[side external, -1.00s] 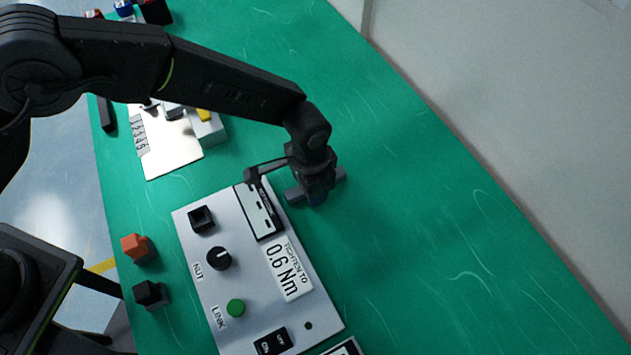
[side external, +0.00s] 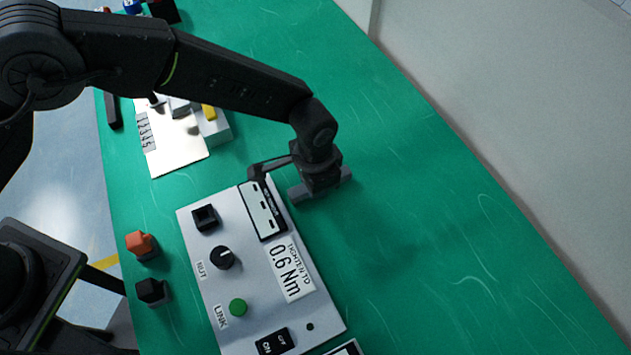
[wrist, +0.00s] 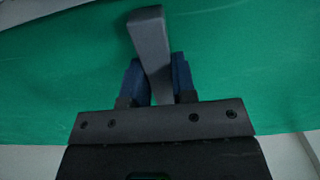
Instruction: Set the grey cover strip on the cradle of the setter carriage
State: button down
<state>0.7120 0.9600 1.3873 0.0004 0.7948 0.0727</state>
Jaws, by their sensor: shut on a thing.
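The grey cover strip (wrist: 151,45) is held between the two blue fingers of my gripper (wrist: 157,80) in the wrist view. It sticks out well beyond the fingertips and leans slightly to the left. In the side external view my gripper (side external: 320,188) is over the green mat, just right of the upper end of the grey panel. A grey bar shows across it there, but I cannot tell for sure which part is the strip. I cannot pick out the setter carriage or its cradle with certainty in either view.
The grey panel (side external: 262,318) carries a dark knob (side external: 222,257), a green button (side external: 238,307) and a switch. An orange block (side external: 140,243) and a black block (side external: 151,291) stand left of it. A metal plate (side external: 178,160) with fixtures lies behind. The mat (side external: 430,230) is clear to the right.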

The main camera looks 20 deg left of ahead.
aim_at(174, 105)
jog(key=r, duration=0.2)
jog(key=a+r, duration=0.1)
jog(key=r, duration=0.1)
jog(key=shift+w+a+r, duration=0.1)
jog(key=shift+w+a, duration=0.05)
jog(key=shift+w, duration=0.05)
jog(key=w+a+r+n, duration=0.1)
jog(key=a+r, duration=0.1)
jog(key=a, duration=0.5)
jog(key=w+a+r+n, duration=0.2)
jog(key=a, duration=0.5)
jog(key=w+a+r+n, duration=0.2)
jog(key=a+r, duration=0.1)
jog(key=a, duration=0.4)
jog(key=shift+w+a, duration=0.1)
jog(key=shift+a, duration=0.05)
jog(key=w+a+r+n, duration=0.1)
jog(key=a+n, duration=1.2)
jog(key=a, duration=1.4)
jog(key=w+d+f, duration=0.2)
jog(key=d, duration=0.1)
jog(key=w+d+f, duration=0.2)
jog(key=d, duration=0.1)
jog(key=w+d+f, duration=0.2)
jog(key=d, duration=0.1)
jog(key=shift+w+f, duration=0.15)
jog(key=shift+f, duration=0.1)
jog(key=shift+d+f, duration=0.1)
jog(key=shift+f, duration=1.9)
jog(key=shift+f, duration=0.4)
